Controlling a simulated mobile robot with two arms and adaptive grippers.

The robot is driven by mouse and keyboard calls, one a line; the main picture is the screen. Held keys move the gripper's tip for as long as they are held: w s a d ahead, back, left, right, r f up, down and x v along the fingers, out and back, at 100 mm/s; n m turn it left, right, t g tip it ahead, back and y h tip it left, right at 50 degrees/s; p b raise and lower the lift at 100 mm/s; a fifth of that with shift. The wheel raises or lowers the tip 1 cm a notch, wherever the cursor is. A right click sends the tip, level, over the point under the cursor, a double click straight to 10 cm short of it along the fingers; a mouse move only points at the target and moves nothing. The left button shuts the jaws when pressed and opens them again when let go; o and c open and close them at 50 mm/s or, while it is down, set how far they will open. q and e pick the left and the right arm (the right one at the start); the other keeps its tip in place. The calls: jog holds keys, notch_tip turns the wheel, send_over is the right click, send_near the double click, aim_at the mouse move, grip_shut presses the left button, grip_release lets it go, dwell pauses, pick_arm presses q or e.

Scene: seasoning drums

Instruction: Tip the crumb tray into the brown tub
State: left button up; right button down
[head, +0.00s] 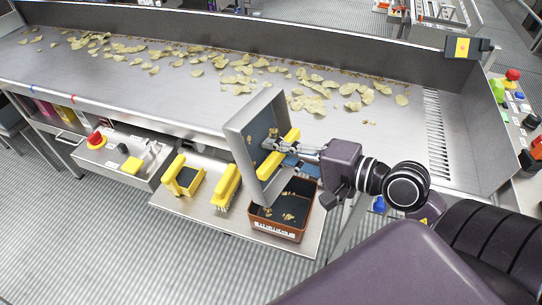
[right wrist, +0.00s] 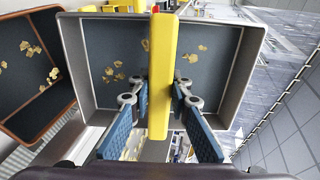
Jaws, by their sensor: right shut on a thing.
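The crumb tray (head: 258,128) is grey with a dark lining and a yellow bar handle (head: 277,154). My right gripper (head: 290,151) is shut on that handle. The tray is held steeply tilted above the brown tub (head: 298,233), clear of the conveyor's front. A few crumbs show inside the tray (right wrist: 120,40) in the right wrist view. The brown tub stands on a low shelf with some crumbs on its dark floor; its open inside shows at the left of the right wrist view (right wrist: 18,85). My left gripper is not in view.
A yellow-handled brush (head: 225,187) and a yellow scoop-like tool (head: 183,178) lie on the shelf (head: 190,208) left of the tub. A control box (head: 115,155) with a red button is farther left. The conveyor (head: 190,90) behind carries scattered chips.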

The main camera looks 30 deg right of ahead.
jog(key=shift+s+d+f+t+y+b, duration=0.3)
jog(key=shift+s+t+b, duration=0.3)
jog(key=shift+b, duration=0.8)
jog(key=shift+s+d+f+t+y+b, duration=0.3)
jog(key=shift+s+t+b, duration=0.3)
jog(key=shift+b, duration=0.75)
jog(key=shift+s+r+t+b, duration=0.15)
jog(key=shift+r+t+b, duration=0.1)
jog(key=shift+t+b, duration=0.2)
